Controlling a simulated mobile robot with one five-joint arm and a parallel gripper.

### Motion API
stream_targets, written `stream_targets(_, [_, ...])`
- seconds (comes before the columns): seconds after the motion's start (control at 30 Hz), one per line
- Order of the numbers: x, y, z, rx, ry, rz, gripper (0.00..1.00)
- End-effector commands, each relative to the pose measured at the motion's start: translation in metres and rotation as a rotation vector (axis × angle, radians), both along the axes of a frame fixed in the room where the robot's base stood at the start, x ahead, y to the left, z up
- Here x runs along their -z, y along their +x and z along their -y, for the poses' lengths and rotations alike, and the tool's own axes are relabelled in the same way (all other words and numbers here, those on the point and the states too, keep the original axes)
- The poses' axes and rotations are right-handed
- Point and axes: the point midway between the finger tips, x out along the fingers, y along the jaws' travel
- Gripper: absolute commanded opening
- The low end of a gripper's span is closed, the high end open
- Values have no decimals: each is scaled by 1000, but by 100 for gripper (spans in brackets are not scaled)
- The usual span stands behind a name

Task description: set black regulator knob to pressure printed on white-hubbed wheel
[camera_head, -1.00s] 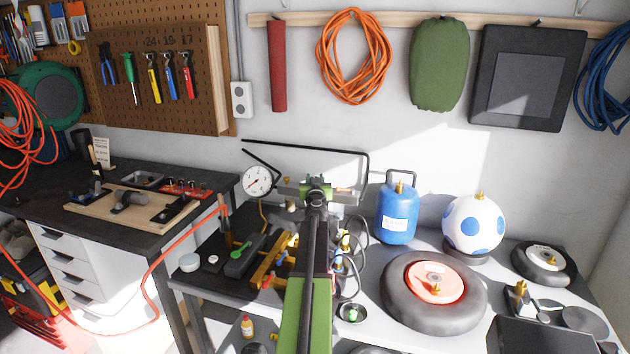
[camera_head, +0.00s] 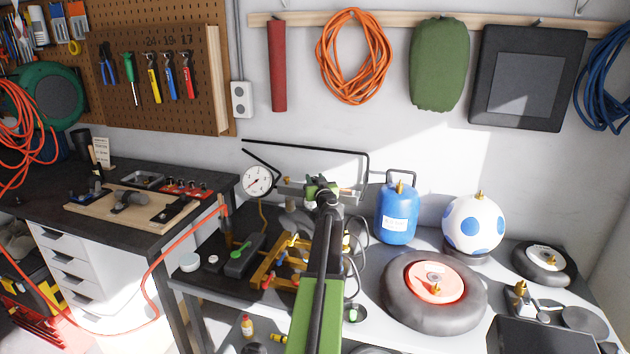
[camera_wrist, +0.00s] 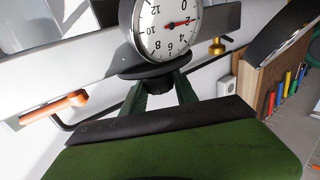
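The round white pressure gauge (camera_head: 257,180) stands at the back of the bench. In the wrist view the gauge (camera_wrist: 168,24) is upside down, its red needle near the 2. A black round part (camera_wrist: 155,71), which looks like the regulator knob, sits just below it in that picture. My gripper (camera_wrist: 160,80) has its two green fingers apart, their tips at this part and partly hidden by it. I cannot tell if they grip it. In the head view my gripper (camera_head: 322,190) is mostly hidden by my arm. The white-hubbed wheel (camera_head: 545,258) lies at the right; its print is too small to read.
A red-hubbed wheel (camera_head: 433,292), a blue tank (camera_head: 397,214) and a spotted white ball (camera_head: 473,224) stand right of my arm. A yellow frame (camera_head: 285,262) and a black bar (camera_head: 310,147) are near the gauge. An orange handle (camera_wrist: 54,106) shows in the wrist view.

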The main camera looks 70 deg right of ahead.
Motion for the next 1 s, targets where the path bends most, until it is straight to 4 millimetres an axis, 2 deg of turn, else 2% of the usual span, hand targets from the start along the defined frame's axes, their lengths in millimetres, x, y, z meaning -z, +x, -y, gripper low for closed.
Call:
stream_targets(0.03, [0,0,0,0,0,0,43])
stream_targets(0.13, [0,0,0,0,0,0,55])
stream_targets(0.4, [0,0,0,0,0,0,55])
stream_targets(0.53, [0,-6,-10,1,0,0,55])
stream_targets(1.0, [0,-74,-116,2,0,0,55])
